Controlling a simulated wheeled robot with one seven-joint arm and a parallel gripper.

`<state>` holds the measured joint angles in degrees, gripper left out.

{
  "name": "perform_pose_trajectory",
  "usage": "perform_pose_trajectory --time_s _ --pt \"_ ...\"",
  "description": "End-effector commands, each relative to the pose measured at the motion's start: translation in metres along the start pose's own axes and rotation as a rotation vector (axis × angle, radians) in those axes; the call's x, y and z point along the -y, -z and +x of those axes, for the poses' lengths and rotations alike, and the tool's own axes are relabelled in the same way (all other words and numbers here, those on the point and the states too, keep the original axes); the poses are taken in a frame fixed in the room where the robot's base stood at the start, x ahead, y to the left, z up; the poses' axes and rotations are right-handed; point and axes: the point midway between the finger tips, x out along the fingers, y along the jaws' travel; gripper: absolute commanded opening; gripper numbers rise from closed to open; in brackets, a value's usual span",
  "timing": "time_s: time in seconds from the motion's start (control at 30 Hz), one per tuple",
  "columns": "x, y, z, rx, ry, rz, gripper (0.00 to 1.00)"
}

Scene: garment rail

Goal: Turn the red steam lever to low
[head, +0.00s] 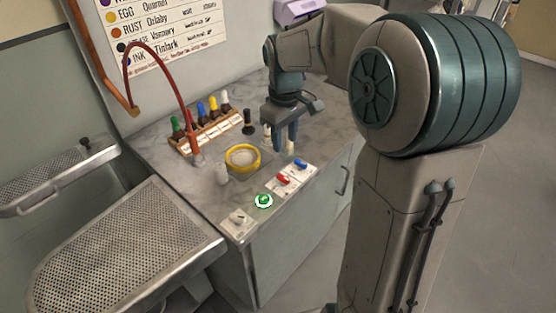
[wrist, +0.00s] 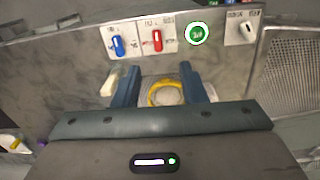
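The red steam lever (head: 283,180) sits on a white labelled plate along the counter's front edge. In the wrist view the red lever (wrist: 157,40) stands lengthwise up and down on its plate; the label is too small to read. A blue lever (wrist: 118,44) is beside it on one side and a round green button (wrist: 197,34) on the other. My gripper (head: 285,145) is above the counter, behind the levers, pointing down. In the wrist view its two fingers (wrist: 160,85) are apart with nothing held, and it is apart from the red lever.
A yellow-rimmed round dish (head: 243,158) stands on the counter near my gripper. A pale switch (head: 238,218) is at the front corner.

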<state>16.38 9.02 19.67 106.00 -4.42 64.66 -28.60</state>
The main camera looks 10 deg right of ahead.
Motion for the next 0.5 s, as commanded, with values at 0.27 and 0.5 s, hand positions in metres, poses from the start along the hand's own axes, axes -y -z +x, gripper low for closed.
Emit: perform_pose_trajectory --time_s 0.27,0.5 --pt "-0.01 0.013 0.014 0.006 0.025 -0.047 0.38" --pt "-0.009 0.011 0.058 0.009 0.027 -0.045 0.38"
